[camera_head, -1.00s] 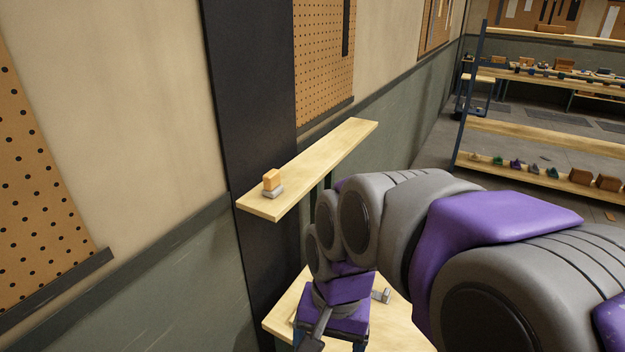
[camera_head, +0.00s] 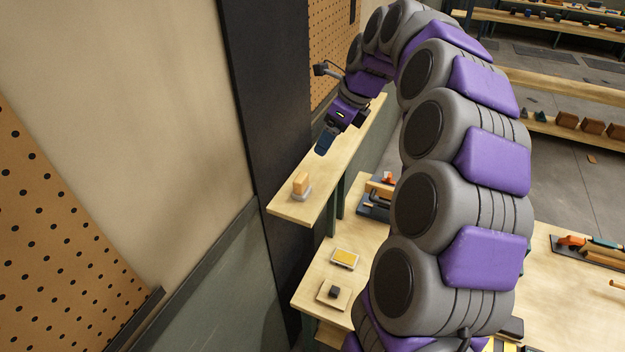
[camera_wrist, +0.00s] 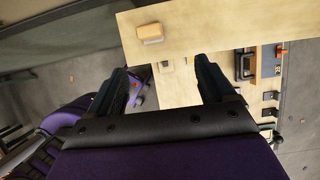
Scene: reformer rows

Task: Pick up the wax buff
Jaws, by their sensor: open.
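The likely wax buff is an orange block on a pale grey base (camera_head: 301,186), standing near the close end of the narrow wooden shelf (camera_head: 287,208). It also shows in the wrist view (camera_wrist: 150,33), on the pale shelf top, beyond my fingertips. My gripper (camera_head: 325,142) is above the shelf, farther along it than the block and apart from it. In the wrist view my gripper (camera_wrist: 162,74) has its two dark fingers spread wide with nothing between them at the tips.
A dark upright panel (camera_head: 262,100) and the wall stand close behind the shelf. Below is a wooden workbench (camera_head: 315,272) with a yellow-topped block (camera_head: 345,258), a dark cube on a wooden tile (camera_head: 333,293) and tools. The shelf around the block is clear.

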